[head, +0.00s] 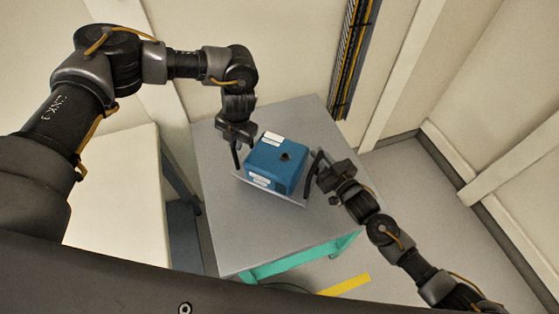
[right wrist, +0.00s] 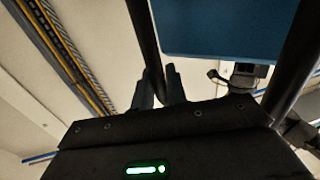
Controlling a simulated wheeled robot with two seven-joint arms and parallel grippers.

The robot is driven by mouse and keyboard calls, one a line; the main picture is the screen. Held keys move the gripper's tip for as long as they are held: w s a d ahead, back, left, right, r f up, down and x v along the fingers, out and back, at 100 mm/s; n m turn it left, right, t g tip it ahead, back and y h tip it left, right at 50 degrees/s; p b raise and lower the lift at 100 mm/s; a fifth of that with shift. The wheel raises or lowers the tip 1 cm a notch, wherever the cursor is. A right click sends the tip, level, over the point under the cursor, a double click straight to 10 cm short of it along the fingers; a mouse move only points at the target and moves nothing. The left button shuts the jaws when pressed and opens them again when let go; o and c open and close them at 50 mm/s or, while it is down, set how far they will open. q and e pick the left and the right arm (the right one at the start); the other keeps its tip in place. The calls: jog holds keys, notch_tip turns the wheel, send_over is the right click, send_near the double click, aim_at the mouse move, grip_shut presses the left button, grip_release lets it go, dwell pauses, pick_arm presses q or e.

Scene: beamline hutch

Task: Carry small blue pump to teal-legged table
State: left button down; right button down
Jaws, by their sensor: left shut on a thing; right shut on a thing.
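The small blue pump (head: 268,168) is a blue box with pale labels, a dark knob on top and a grey base plate. It is over the grey top of the teal-legged table (head: 240,238); I cannot tell whether it touches it. My left gripper (head: 237,146) is shut on the pump's dark handle at its left side. My right gripper (head: 318,172) is shut on the dark handle at its right side. In the right wrist view a black bar runs between the right fingers (right wrist: 160,88), beside the pump's blue wall (right wrist: 225,30).
A white-topped surface (head: 115,195) stands left of the table, with a gap between. A cable tray (head: 353,60) runs up the back wall. Yellow floor tape (head: 345,285) lies in front of the table. The tabletop's front part is bare.

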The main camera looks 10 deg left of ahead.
aim_at(316, 174)
pick_arm(q)
jog(key=shift+s, duration=0.1)
pick_arm(e)
jog(key=shift+a+r, duration=0.15)
jog(key=shift+r, duration=0.2)
jog(key=shift+f, duration=0.15)
